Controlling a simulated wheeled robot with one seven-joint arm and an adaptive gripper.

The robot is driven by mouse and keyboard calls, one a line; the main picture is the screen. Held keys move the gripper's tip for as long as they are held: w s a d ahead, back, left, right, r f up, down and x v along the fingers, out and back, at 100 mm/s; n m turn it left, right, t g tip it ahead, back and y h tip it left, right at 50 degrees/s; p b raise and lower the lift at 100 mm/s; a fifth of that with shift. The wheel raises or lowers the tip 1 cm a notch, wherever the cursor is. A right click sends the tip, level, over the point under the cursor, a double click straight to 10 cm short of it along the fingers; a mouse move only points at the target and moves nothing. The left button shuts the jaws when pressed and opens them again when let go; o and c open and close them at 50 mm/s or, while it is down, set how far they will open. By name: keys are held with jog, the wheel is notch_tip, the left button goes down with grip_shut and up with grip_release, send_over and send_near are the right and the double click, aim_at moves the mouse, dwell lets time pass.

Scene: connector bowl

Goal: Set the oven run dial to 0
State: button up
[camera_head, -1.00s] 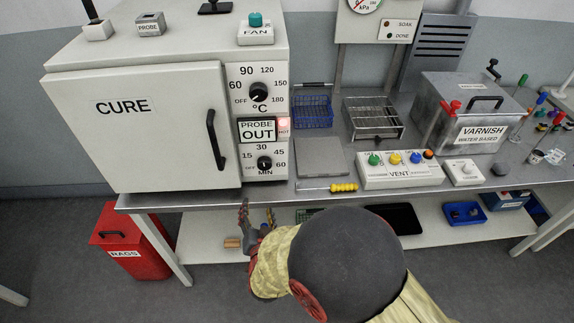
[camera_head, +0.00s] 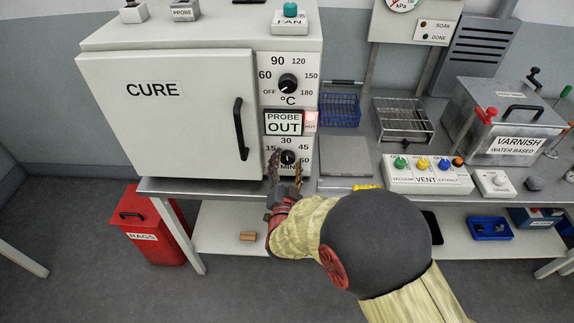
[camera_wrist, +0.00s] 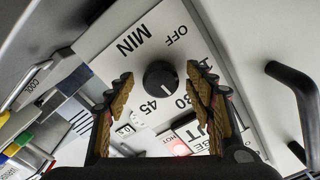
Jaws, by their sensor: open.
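The oven's run dial is a black round knob (camera_head: 288,157) on the white lower panel, under the PROBE OUT sign and marked in MIN. In the wrist view the knob (camera_wrist: 160,77) sits between the fingers, with a short pale mark on its side toward 30 and 45; its exact setting is hard to read. My gripper (camera_head: 286,169) is open just in front of the dial. In the wrist view my gripper (camera_wrist: 160,82) has one finger on each side of the knob, with gaps, not visibly touching it. In the head view the fingers partly hide the dial's scale.
The oven door (camera_head: 165,115) is shut, with a black handle (camera_head: 241,128) left of the dial. A grey plate (camera_head: 345,156) and the VENT box (camera_head: 428,180) stand to the right.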

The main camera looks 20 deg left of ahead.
jog(key=shift+w, duration=0.1)
jog(key=shift+c, duration=1.2)
jog(key=c, duration=0.9)
